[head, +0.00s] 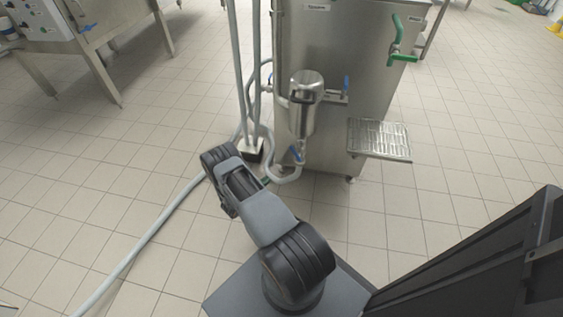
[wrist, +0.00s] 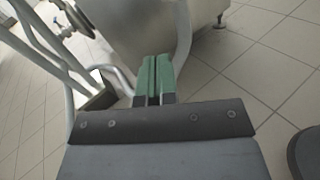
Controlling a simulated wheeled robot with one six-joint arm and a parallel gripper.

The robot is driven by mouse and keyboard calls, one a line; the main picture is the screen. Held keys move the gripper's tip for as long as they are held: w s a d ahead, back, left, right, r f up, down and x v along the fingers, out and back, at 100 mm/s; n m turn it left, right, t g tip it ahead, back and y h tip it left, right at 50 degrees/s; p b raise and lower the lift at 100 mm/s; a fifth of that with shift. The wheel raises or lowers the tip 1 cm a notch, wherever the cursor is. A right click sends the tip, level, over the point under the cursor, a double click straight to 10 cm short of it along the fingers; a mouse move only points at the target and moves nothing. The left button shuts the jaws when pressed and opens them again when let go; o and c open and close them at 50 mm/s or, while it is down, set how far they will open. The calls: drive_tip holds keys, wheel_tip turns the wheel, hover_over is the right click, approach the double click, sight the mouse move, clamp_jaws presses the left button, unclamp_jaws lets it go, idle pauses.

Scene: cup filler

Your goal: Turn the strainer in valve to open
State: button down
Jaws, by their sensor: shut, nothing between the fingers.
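The strainer (head: 303,107) is a steel canister mounted on the front of a steel tank (head: 338,52) in the head view. Small blue valve handles sit around it: one on the right pipe (head: 347,83), one on the left near the hoses (head: 269,79), and one below the canister (head: 297,153). No readable label shows which is the strainer in valve. My gripper (wrist: 152,78) has green fingers pressed together, empty, in the wrist view. It is low in front of the tank, apart from the valves. In the head view my arm mostly hides it.
Upright pipes and grey hoses (head: 287,176) run left of the strainer down to a floor box (head: 250,150). A long hose (head: 130,254) crosses the floor at left. The tiled floor right of the tray is clear.

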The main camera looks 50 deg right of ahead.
wheel_tip(320, 180, up, 5)
drive_tip(key=w+m+g+h, duration=0.2)
drive_tip(key=m+g+h, duration=0.15)
drive_tip(key=m, duration=0.85)
drive_tip(key=m+h, duration=0.1)
drive_tip(key=m, duration=0.1)
approach(295, 154)
drive_tip(key=w+d+r, duration=0.2)
drive_tip(key=d, duration=0.4)
drive_tip(key=shift+s+d+r+b, duration=0.35)
drive_tip(key=shift+s+r+b, duration=0.1)
drive_tip(key=shift+s, duration=0.2)
